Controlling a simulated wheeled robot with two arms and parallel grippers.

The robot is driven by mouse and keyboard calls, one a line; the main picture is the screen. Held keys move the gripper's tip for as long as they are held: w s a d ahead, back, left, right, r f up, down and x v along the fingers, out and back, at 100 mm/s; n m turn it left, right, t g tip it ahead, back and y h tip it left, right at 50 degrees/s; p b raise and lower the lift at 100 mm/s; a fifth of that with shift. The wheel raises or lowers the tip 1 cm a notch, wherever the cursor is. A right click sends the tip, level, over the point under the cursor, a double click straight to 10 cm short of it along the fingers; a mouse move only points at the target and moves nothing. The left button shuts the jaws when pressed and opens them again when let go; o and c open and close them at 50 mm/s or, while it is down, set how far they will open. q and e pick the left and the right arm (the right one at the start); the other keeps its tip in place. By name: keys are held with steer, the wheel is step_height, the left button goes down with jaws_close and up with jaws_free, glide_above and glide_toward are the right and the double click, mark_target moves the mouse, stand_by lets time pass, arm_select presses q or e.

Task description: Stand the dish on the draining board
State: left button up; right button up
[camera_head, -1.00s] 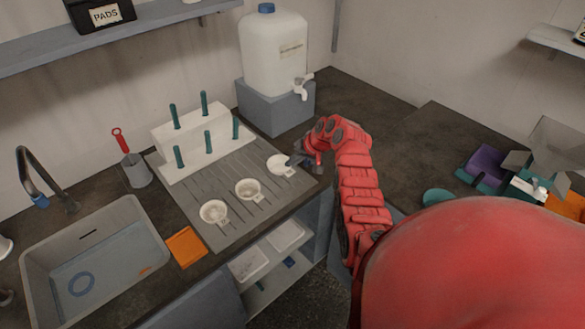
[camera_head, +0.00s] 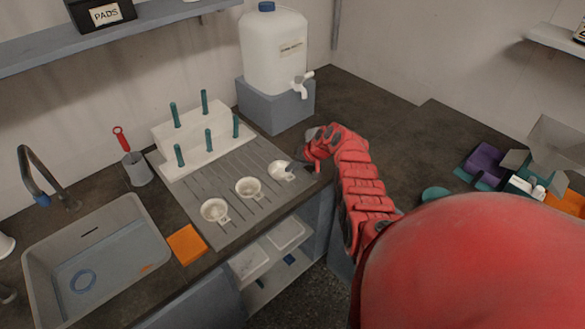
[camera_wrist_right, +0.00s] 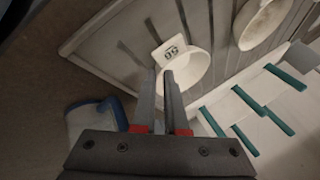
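A small white round dish (camera_head: 281,171) with a tab is at the right end of the grey ribbed draining board (camera_head: 222,208). In the right wrist view the dish (camera_wrist_right: 192,70) shows its tab with dark digits, and it looks level on or just over the board. My right gripper (camera_head: 296,165) is at its right side. In the wrist view the two fingers (camera_wrist_right: 160,76) are close together, one on each side of the dish's near wall, and look shut on it. The contact itself is partly hidden. My left gripper is not in view.
Two similar white dishes (camera_head: 248,188) (camera_head: 214,211) stand in a row to the left. A white rack with teal pegs (camera_head: 194,137) is behind them. A water container (camera_head: 273,50) stands on a grey block at the back; a sink (camera_head: 95,255) and orange pad (camera_head: 187,243) are left.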

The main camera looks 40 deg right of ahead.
steer(key=shift+o, duration=1.4)
steer(key=shift+r, duration=0.15)
steer(key=shift+r, duration=0.2)
steer(key=b+v, duration=0.1)
steer(key=v, duration=1)
steer(key=shift+s+r+b, duration=0.25)
steer(key=shift+r+b, duration=0.05)
steer(key=shift+b, duration=0.05)
steer(key=shift+d, duration=0.1)
